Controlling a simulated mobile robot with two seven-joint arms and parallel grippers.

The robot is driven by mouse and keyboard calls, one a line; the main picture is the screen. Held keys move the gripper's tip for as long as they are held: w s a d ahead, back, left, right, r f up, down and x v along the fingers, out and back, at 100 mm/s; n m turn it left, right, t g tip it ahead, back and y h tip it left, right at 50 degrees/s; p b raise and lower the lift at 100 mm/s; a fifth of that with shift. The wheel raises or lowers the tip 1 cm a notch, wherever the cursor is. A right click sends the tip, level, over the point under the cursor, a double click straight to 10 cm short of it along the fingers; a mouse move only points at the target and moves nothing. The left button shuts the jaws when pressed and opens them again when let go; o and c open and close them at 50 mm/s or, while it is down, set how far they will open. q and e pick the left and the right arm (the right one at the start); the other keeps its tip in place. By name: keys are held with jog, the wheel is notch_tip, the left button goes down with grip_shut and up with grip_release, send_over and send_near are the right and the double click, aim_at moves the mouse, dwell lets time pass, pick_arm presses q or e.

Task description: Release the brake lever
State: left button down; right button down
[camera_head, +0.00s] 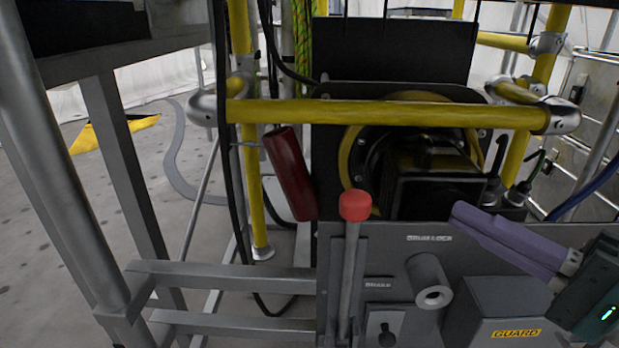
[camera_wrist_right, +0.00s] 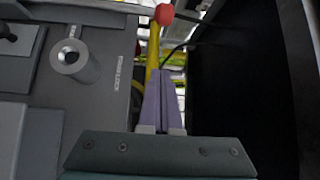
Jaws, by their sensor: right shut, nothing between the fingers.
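The brake lever is a grey upright shaft (camera_head: 347,280) with a red knob (camera_head: 355,206), at the left edge of the grey panel, beside a small label that seems to read BRAKE. In the right wrist view the red knob (camera_wrist_right: 164,14) shows at the top, beyond the fingertips. My right gripper (camera_head: 460,213), with purple fingers, comes in from the right and points left towards the knob. In the right wrist view its fingers (camera_wrist_right: 164,78) are together and empty. It is apart from the lever. My left gripper is not in view.
A yellow rail (camera_head: 390,113) crosses above the panel, in front of the black drum housing. A dark red cylinder (camera_head: 290,172) leans left of the lever. A grey tube (camera_head: 430,297) marked DRUM LOCK and a GUARD box (camera_head: 490,312) stick out between the lever and my right arm.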

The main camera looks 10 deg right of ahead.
jog(key=f+b+x, duration=0.1)
jog(key=b+x, duration=0.3)
jog(key=x, duration=0.6)
jog(key=s+a, duration=0.1)
jog(key=s+a+r+b, duration=0.1)
jog(key=s, duration=0.1)
jog(key=shift+a, duration=0.3)
jog(key=shift+f, duration=0.1)
